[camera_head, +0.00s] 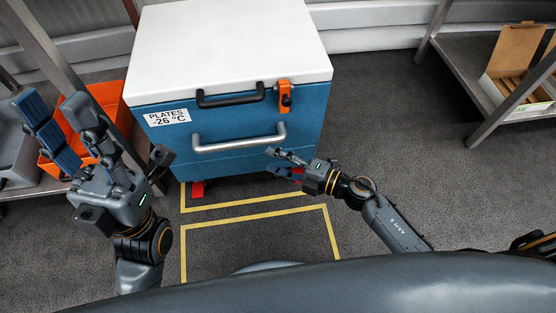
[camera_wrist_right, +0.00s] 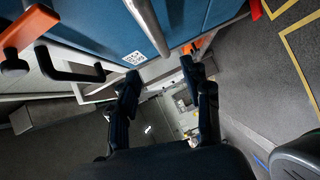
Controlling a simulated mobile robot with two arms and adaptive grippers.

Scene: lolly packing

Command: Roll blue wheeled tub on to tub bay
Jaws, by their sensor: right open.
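The blue wheeled tub (camera_head: 233,118) stands upright on the floor with its white lid (camera_head: 230,48) shut. A silver bar handle (camera_head: 238,144) crosses its front, and a red part shows at its lower left corner. Yellow lines (camera_head: 255,214) mark two outlines on the floor; the tub stands at the far one, and which is the tub bay is unclear. My right gripper (camera_head: 272,160) is open just below the right end of the silver handle. In the right wrist view the handle (camera_wrist_right: 147,25) lies beyond the spread fingers. My left gripper (camera_head: 106,126) is open and empty, left of the tub.
An orange bin (camera_head: 108,100) and a grey bin (camera_head: 14,150) sit on a rack at the left. A rack (camera_head: 468,75) at the right holds an open cardboard box (camera_head: 513,55). Carpet right of the tub is clear.

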